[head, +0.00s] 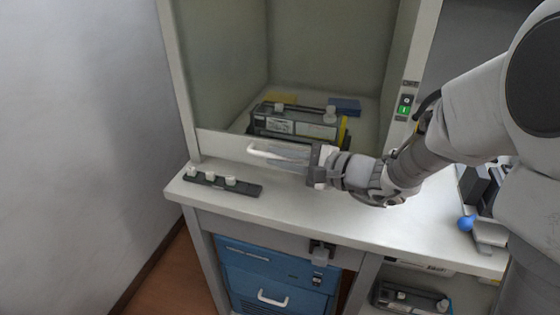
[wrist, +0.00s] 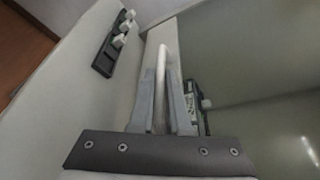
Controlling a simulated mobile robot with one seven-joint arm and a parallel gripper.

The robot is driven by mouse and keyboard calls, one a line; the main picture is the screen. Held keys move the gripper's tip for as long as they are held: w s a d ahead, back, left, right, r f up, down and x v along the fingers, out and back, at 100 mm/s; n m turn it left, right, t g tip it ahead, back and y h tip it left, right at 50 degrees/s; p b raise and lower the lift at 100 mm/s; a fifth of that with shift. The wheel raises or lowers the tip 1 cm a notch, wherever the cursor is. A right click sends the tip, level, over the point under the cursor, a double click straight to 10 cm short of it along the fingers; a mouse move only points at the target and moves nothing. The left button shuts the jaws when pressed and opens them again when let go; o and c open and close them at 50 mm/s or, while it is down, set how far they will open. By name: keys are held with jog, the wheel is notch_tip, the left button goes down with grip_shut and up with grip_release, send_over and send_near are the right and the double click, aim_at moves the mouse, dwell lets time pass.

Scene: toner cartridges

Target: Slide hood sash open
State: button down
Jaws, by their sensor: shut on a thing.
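The hood sash has a pale bottom rail (head: 222,143) and stands low across the hood opening, just above the counter. Its white bar handle (head: 262,152) sticks out from the rail. My gripper (head: 310,160) reaches in from the right at the handle. In the wrist view the handle (wrist: 161,62) runs between the two grey fingers of my gripper (wrist: 162,95), which are shut on it. The fingers hide the part of the handle they hold.
Behind the sash lies a dark toner cartridge (head: 296,124) with a yellow block and a blue block (head: 345,105). A dark strip with white knobs (head: 222,184) lies on the counter (head: 300,212) at left. A blue drawer unit (head: 270,275) is below. A blue ball (head: 466,223) is at right.

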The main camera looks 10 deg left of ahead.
notch_tip(320, 180, up, 32)
jog(key=p, duration=1.4)
jog(key=shift+p, duration=0.4)
jog(key=c, duration=1.2)
grip_release()
jog(key=shift+o, duration=0.2)
jog(key=v, duration=1.7)
jog(key=shift+d, duration=0.25)
jog(key=shift+s+f, duration=0.15)
